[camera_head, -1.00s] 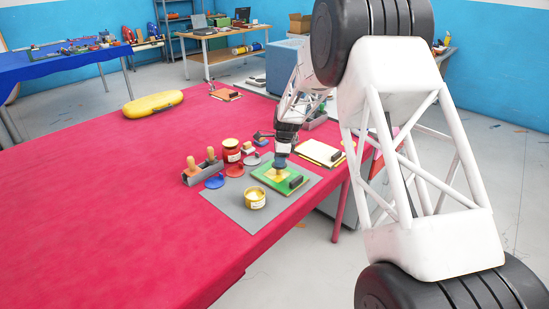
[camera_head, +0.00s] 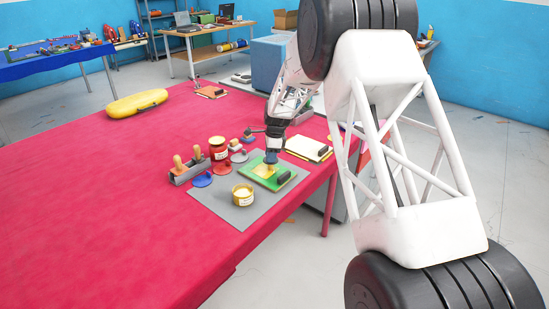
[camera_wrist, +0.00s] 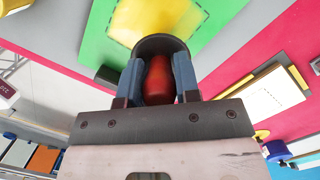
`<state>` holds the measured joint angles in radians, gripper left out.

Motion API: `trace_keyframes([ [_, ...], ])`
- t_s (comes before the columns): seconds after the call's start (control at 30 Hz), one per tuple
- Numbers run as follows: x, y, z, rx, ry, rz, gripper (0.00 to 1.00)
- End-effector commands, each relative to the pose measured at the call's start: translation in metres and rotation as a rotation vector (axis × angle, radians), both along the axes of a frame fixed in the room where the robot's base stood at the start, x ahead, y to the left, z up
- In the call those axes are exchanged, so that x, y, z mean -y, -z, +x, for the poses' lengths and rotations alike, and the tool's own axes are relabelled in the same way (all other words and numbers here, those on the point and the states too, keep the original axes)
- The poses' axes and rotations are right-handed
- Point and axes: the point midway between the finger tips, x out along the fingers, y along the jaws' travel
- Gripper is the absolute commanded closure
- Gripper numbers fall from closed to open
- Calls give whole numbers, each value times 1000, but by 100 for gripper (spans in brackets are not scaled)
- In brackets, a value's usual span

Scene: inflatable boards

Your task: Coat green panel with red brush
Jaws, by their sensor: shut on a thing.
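The green panel (camera_head: 259,180) lies on a grey mat (camera_head: 222,204) on the red table, with a yellow coated patch and a dark block on its right part. My gripper (camera_wrist: 158,85) is shut on the red brush (camera_wrist: 159,78), whose reddish handle shows between the blue fingers in the wrist view. In the head view my gripper (camera_head: 271,155) is over the panel's upper part. The brush's dark round head covers part of the yellow patch in the wrist view (camera_wrist: 150,20). Whether its bristles touch the panel is hidden.
An open yellow tin (camera_head: 243,198) stands in front of the panel. A red jar (camera_head: 218,148), a holder with wooden-handled brushes (camera_head: 187,171) and coloured lids lie to the left. A white-topped board (camera_head: 308,148) lies right. A yellow inflatable (camera_head: 137,103) lies far left.

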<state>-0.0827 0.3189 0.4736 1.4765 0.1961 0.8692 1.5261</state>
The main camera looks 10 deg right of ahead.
Motion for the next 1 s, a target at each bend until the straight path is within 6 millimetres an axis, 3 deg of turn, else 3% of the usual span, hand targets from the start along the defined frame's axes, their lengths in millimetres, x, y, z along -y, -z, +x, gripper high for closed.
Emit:
trace_keyframes([
  [0.7,-46,1,46,0,0,0,92],
  [0.77,-45,-4,45,0,1,0,92],
  [0.8,-45,-18,45,4,1,1,92],
  [1.0,-45,-35,44,0,0,0,92],
])
